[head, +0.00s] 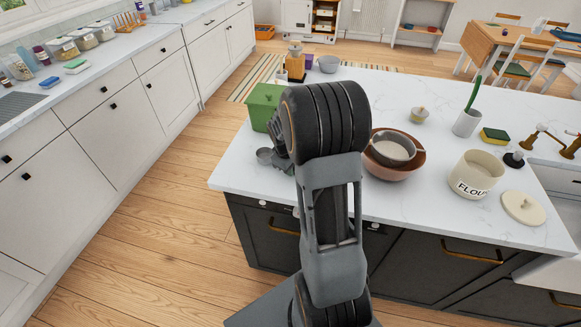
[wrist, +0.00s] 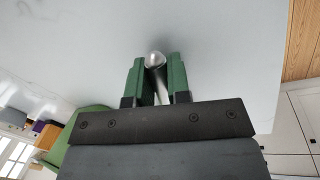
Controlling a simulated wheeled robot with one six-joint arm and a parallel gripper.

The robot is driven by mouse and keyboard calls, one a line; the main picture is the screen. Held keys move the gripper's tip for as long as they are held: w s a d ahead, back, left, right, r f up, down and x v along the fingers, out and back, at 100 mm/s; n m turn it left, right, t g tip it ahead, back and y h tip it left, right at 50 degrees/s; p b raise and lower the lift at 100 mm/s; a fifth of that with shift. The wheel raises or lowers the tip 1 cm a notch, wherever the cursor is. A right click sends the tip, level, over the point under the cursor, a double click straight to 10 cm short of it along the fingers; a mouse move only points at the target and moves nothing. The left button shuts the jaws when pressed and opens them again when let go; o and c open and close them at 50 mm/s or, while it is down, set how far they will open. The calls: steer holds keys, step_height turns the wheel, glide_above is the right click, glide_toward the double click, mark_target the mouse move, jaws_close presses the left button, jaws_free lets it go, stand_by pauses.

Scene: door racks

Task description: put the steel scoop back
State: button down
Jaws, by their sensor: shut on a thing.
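The steel scoop (head: 264,155) shows its small grey bowl just left of my arm, close above or on the white island top; I cannot tell which. My gripper (head: 279,152) is mostly hidden behind my own arm in the head view. In the wrist view, my gripper (wrist: 157,68) has its two green-padded fingers shut on a shiny metal part of the scoop (wrist: 155,60). The rest of the scoop is hidden there. An open cream flour canister (head: 476,180) stands upright on the right of the island, with its round lid (head: 523,207) lying beside it.
A green box (head: 262,103) stands close behind my gripper. A terracotta bowl (head: 394,169) holding a grey bowl (head: 393,149) sits right of my arm. A white pot with a green stem (head: 467,122), a sponge (head: 494,136) and a black-based item (head: 514,159) stand farther right.

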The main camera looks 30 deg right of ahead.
steer(key=c, duration=1.1)
jaws_free()
step_height(320, 180, up, 11)
steer(key=a, duration=0.2)
steer(key=s+a+r+m+t, duration=0.1)
steer(key=s+a, duration=0.3)
steer(key=a, duration=0.1)
steer(key=s+a+r+m+t+y, duration=0.1)
steer(key=s+a, duration=0.4)
steer(key=s+a+r+m+t+y, duration=0.1)
steer(key=s+a+m, duration=0.1)
steer(key=s+a, duration=0.3)
steer(key=shift+s+r, duration=0.15)
steer(key=shift+r, duration=0.15)
